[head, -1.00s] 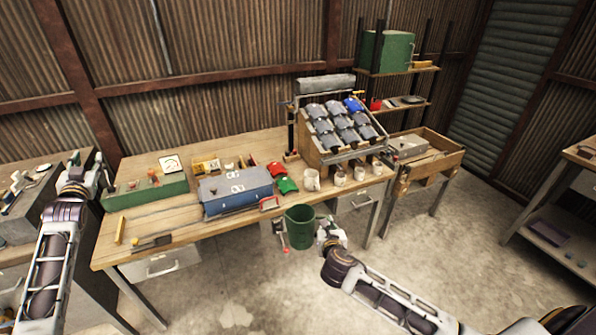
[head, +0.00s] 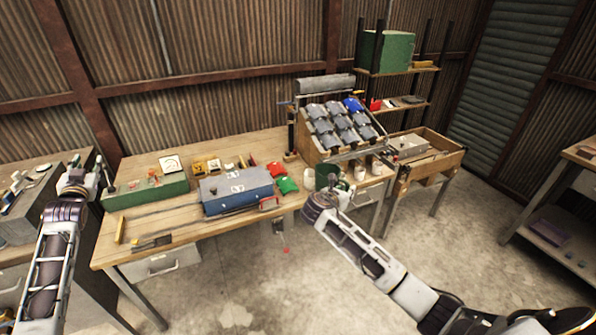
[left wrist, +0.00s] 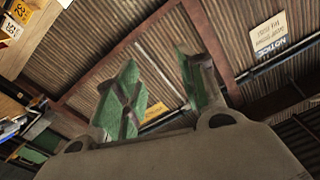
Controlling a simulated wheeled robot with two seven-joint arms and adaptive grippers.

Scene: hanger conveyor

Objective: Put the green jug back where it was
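The green jug (head: 327,173) is at the front right of the wooden workbench (head: 240,150), among the white mugs (head: 360,173). It looks upright, and its lower part is hidden by my right gripper (head: 333,190). My right gripper is at the jug and appears shut on it; its fingertips are too small to see clearly. I cannot tell whether the jug touches the bench. My left gripper (head: 92,170) is far left, away from the jug. In the left wrist view its two fingers (left wrist: 162,95) stand apart with nothing between them.
A sloped rack of grey parts (head: 340,125) stands just behind the mugs. A blue toolbox (head: 236,192) and red and green pieces (head: 287,184) lie to the left. A wooden tray table (head: 428,160) stands at the right. The floor in front is clear.

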